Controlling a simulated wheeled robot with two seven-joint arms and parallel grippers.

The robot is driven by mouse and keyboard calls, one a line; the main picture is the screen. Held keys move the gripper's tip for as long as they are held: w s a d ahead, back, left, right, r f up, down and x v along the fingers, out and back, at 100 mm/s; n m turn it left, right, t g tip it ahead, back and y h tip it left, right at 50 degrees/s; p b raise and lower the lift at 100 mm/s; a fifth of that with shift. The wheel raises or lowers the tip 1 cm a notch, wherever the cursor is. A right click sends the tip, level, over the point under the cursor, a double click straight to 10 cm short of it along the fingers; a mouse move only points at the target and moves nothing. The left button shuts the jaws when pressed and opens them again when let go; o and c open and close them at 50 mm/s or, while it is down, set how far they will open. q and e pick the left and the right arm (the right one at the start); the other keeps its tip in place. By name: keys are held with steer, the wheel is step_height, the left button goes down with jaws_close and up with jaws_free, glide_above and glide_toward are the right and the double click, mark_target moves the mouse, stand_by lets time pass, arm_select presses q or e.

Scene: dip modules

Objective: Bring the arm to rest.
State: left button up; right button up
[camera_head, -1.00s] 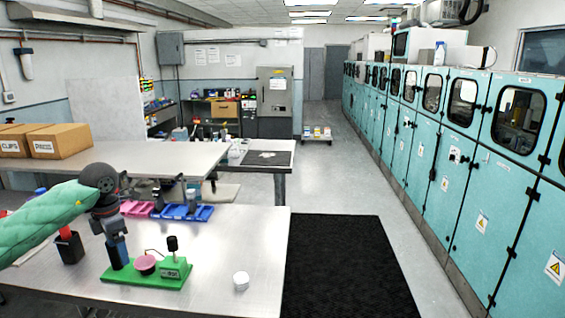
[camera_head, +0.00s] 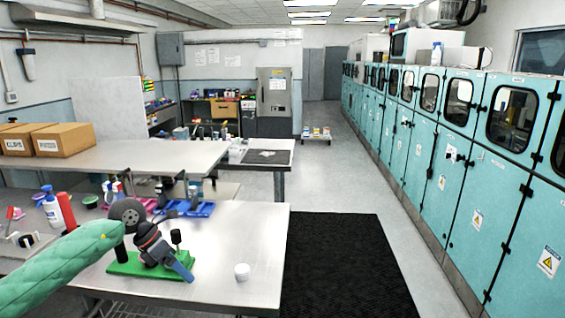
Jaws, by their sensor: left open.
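My left arm, in a green padded sleeve (camera_head: 60,268), comes in from the left in the head view. Its gripper (camera_head: 184,272) hangs over the green board (camera_head: 135,265) on the near metal table (camera_head: 225,285). The fingers point down to the right. The jaws are open, and I see nothing between them. The wrist hides much of the board; a small black knob on it (camera_head: 176,237) shows behind the gripper. My right gripper is not in view.
Blue trays (camera_head: 200,210) lie at the table's back edge. A red bottle (camera_head: 66,210) and a blue-and-white bottle (camera_head: 52,208) stand at the left. Cardboard boxes (camera_head: 64,140) sit on the table behind. A black mat (camera_head: 345,265) covers the floor to the right.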

arm_select(q)
steer(key=s+d+r+n+t+h, duration=0.3)
steer(key=d+n+t+h, duration=0.15)
steer(key=d+h, duration=0.35)
steer(key=s+d+r+n+t+h, duration=0.25)
steer(key=d+n+t+h, duration=0.2)
steer(key=d, duration=0.65)
steer(key=s+a+f+n+t+y, duration=0.3)
steer(key=a+f+n+y, duration=0.6)
steer(key=n, duration=0.6)
steer(key=s+a+f+n+t+y, duration=0.35)
steer(key=f+n+y, duration=0.55)
steer(key=n, duration=0.5)
steer(key=s+f+n+g, duration=0.3)
steer(key=s+f+g, duration=0.35)
steer(key=s, duration=0.55)
steer(key=s+f+n+g, duration=0.3)
steer(key=s+f+g, duration=0.4)
steer(key=s, duration=0.6)
steer(key=s+d+f, duration=0.1)
steer(key=s+f, duration=0.1)
steer(key=f, duration=1.6)
steer(key=s+d+f+g, duration=0.1)
steer(key=d+f, duration=0.1)
steer(key=f, duration=1.6)
steer(key=shift+s+d, duration=0.25)
steer(key=shift+s, duration=0.1)
